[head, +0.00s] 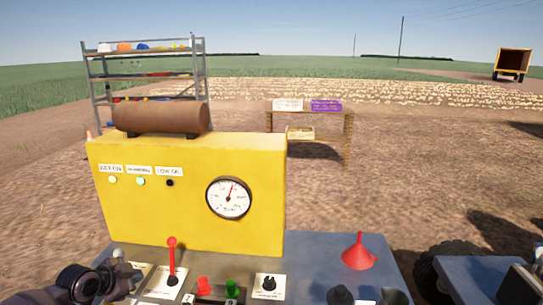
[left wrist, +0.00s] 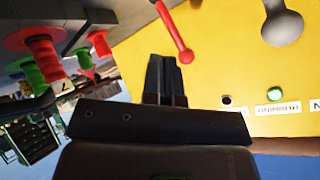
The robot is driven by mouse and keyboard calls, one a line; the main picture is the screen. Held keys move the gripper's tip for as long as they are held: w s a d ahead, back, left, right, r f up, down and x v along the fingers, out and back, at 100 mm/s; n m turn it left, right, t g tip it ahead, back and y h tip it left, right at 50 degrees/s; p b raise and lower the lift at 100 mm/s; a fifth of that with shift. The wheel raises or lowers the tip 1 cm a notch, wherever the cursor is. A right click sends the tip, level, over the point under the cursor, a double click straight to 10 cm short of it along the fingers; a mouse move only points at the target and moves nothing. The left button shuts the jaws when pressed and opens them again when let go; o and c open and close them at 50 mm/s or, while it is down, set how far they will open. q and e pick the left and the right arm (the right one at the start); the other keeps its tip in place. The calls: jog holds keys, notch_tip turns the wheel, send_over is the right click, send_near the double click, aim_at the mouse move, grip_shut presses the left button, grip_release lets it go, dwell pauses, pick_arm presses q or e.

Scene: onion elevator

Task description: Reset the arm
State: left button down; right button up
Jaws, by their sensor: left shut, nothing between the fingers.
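My left gripper (head: 122,277) is low at the left in the head view, in front of the yellow machine's control panel, with its dark wrist at the bottom left corner. In the left wrist view its two dark fingers (left wrist: 165,80) are together, with nothing between them. The red-knobbed lever (head: 172,262) stands upright just right of the gripper; it also shows beyond the fingers in the left wrist view (left wrist: 184,56). A grey-knobbed lever (left wrist: 283,27) is beside it there. I see no contact between fingers and levers. My right gripper is not in view.
The yellow housing (head: 150,225) with a gauge (head: 229,198) and indicator lights rises behind the panel. Red (head: 204,287) and green (head: 232,289) buttons, a black dial (head: 269,283) and a red funnel (head: 358,252) are to the right. A shelf rack (head: 147,72) stands behind.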

pick_arm(q)
jog(key=s+d+f+n+t, duration=0.35)
jog(key=s+d+n, duration=0.25)
jog(key=s+d, duration=0.35)
jog(key=s+f+n+y, duration=0.1)
jog(key=s+f, duration=0.2)
jog(key=s, duration=0.4)
jog(key=s+f+n+g+y, duration=0.1)
jog(key=s+f+n, duration=0.1)
jog(key=s, duration=0.5)
jog(key=s+f+n+y, duration=0.1)
jog(key=s+f, duration=0.4)
jog(key=s, duration=0.2)
jog(key=shift+s+d+n+g+y+b, duration=0.15)
jog(key=shift+d+n+g+y+b, duration=0.15)
jog(key=shift+d+g+y, duration=0.1)
